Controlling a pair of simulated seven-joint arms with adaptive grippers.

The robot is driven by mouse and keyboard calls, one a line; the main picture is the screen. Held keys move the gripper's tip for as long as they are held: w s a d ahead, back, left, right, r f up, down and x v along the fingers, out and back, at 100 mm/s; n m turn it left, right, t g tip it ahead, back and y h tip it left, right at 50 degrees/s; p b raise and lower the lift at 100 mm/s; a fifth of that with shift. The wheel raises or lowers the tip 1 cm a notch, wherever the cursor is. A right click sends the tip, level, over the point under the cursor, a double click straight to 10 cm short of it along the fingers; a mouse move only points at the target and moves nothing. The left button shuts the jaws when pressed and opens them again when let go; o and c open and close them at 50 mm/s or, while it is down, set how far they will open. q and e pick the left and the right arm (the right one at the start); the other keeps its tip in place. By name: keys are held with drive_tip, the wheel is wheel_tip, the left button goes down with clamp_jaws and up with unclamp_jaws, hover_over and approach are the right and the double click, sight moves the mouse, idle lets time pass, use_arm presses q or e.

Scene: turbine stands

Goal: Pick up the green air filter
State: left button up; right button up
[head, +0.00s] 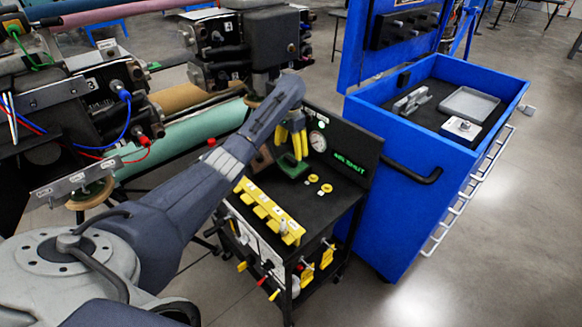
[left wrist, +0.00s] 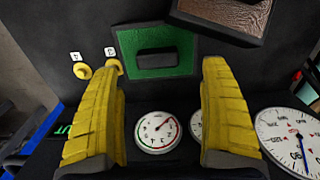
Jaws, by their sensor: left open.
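The green air filter (head: 293,168) lies on the black top of the cart (head: 338,201), below my left gripper (head: 291,150). In the left wrist view the filter (left wrist: 184,43) is a green square with a black block-shaped handle on its middle. It is just beyond the fingertips of my left gripper (left wrist: 161,72). The yellow fingers are open, one on each side, with nothing between them, and look apart from the filter. The filter is partly hidden by the fingers in the head view. My right gripper is not in view.
A brown-faced filter (left wrist: 224,14) sits close beside the green one. Round gauges (left wrist: 157,130) stand near the fingers, and small yellow knobs (head: 313,178) lie nearby. A yellow block row (head: 268,210) lines the cart's front. A blue tool cabinet (head: 400,160) stands to the right.

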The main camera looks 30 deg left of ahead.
sight(291, 158)
use_arm(q)
drive_tip(key=shift+s+d+f, duration=0.15)
drive_tip(key=shift+f, duration=2.5)
drive_tip(key=shift+c, duration=0.2)
drive_tip(key=c, duration=1.7)
drive_tip(key=shift+o, duration=0.2)
